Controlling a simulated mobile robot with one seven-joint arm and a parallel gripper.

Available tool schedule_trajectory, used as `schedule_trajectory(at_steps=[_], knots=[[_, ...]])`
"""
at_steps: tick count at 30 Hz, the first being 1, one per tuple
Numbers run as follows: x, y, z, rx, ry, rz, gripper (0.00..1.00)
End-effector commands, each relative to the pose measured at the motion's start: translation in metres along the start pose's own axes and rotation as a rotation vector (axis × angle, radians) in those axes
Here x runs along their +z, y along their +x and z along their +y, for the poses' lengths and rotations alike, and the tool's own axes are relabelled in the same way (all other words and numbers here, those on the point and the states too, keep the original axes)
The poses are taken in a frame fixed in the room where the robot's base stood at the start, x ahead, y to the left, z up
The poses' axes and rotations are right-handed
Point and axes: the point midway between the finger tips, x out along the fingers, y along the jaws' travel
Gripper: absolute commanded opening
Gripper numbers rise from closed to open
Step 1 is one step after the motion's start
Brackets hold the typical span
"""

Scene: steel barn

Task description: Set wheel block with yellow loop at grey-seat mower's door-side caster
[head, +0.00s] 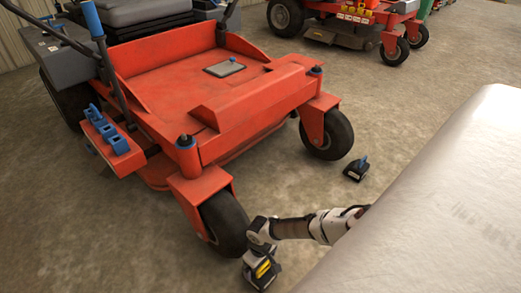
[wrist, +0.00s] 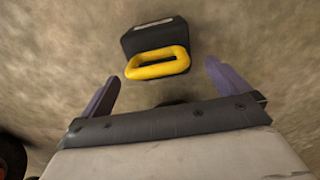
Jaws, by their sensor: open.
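The black wheel block with the yellow loop (wrist: 157,62) is on the concrete floor in the wrist view, between and just ahead of my fingertips. My gripper (wrist: 163,72) is open, one purple finger to each side of the loop, and not closed on it. In the head view my gripper (head: 262,252) is low over this block (head: 264,270), partly covering it, beside the near front caster (head: 225,222) of the red, grey-seat mower (head: 185,90). The mower's other front caster (head: 328,135) is farther right. Which caster is door-side I cannot tell; no door shows.
Another black wheel block with a blue loop (head: 356,170) stands on the floor near the right caster. A second red mower (head: 365,25) is at the back. A large pale surface (head: 440,210) fills the lower right. Floor between the mowers is clear.

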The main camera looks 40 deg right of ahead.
Motion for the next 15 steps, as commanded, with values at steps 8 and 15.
schedule_trajectory(at_steps=[8, 15], knots=[[0.000, -0.064, 0.001, 0.001, 0.001, 0.001, 1.00], [0.000, -0.085, 0.001, 0.001, 0.001, 0.000, 1.00]])
